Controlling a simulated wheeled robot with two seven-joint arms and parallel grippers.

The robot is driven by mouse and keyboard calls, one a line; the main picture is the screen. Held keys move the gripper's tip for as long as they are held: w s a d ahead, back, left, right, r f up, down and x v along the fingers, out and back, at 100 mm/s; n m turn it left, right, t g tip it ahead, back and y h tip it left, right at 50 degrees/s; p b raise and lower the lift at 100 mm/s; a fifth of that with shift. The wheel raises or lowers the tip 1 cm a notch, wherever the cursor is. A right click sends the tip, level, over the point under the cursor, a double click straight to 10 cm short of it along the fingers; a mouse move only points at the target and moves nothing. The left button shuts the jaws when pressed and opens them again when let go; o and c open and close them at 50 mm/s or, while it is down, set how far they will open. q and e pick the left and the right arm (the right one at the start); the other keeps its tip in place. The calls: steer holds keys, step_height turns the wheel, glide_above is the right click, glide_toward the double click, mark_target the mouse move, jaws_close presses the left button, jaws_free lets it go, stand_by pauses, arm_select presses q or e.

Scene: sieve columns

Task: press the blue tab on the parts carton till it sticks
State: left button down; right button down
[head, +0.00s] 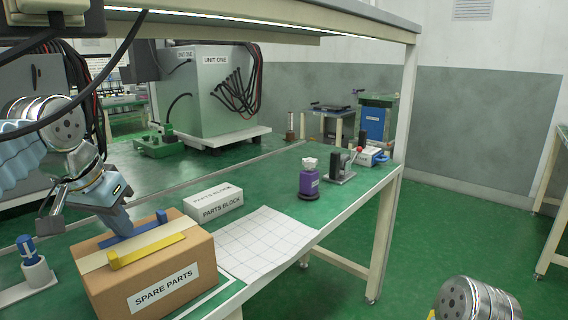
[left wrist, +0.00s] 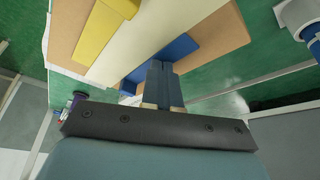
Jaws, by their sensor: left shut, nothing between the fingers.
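The parts carton (head: 160,291) is a brown box labelled SPARE PARTS at the near left of the green bench, with a pale tape strip across its top. The blue tab (head: 150,225) lies across the top on the far side, one end raised. It also shows in the left wrist view (left wrist: 182,47). My left gripper (head: 124,232) is shut and empty, pointing down over the blue tab. In the left wrist view its fingertips (left wrist: 161,66) overlap the tab; I cannot tell whether they press on it. My right gripper is not in view.
A yellow tab (head: 150,249) lies nearer on the carton top. A blue-capped marker in a white holder (head: 36,271) stands left of the carton. A white PARTS BLOCK box (head: 214,204) and gridded sheet (head: 268,243) lie to the right. A purple bottle (head: 309,182) stands further right.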

arm_select(q)
steer(key=shift+r+p, duration=2.4)
steer(key=shift+p, duration=0.2)
steer(key=shift+r, duration=2.5)
